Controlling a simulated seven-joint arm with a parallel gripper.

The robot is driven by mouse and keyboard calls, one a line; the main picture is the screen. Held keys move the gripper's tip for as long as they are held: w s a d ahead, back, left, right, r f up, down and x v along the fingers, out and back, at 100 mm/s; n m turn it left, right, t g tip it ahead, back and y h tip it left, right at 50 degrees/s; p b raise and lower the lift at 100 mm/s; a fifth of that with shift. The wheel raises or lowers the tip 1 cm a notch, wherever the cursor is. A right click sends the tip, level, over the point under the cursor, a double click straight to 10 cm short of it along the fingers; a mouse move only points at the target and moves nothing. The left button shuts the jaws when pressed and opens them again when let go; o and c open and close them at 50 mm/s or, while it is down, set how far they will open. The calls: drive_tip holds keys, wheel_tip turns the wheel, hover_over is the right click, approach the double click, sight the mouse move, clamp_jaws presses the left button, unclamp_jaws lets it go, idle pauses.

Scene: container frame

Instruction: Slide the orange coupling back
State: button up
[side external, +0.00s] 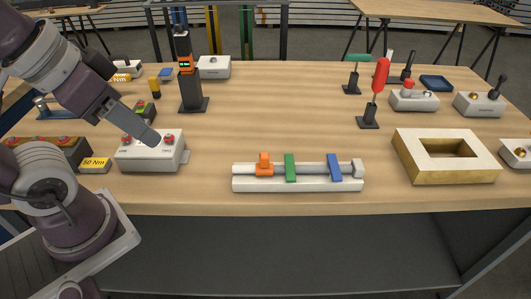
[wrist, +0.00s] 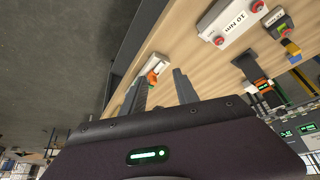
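The orange coupling (side external: 264,164) sits near the left end of a white rail on a white base (side external: 300,185). A green coupling (side external: 290,168) and a blue coupling (side external: 334,168) sit farther right on the same rail. My gripper (side external: 153,138) is up and to the left of the rail, over or in front of a white button box, and well apart from the coupling. In the wrist view my gripper (wrist: 161,77) has its two fingers spread with nothing held. The orange coupling (wrist: 152,76) shows beyond them, partly hidden by the left finger.
The white box with red buttons (side external: 150,156) is beneath my gripper. A 50 Nm block (side external: 95,165) lies left of it. A black post tool (side external: 191,95) stands behind. The table in front of the black post is clear.

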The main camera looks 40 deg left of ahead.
drive_tip(key=shift+o, duration=0.6)
drive_tip(key=m+g, duration=0.6)
drive_tip(key=m, duration=0.3)
hover_over(264, 155)
wheel_tip(264, 155, down, 10)
drive_tip(key=shift+r, duration=0.2)
wheel_tip(264, 155, down, 7)
clamp_jaws()
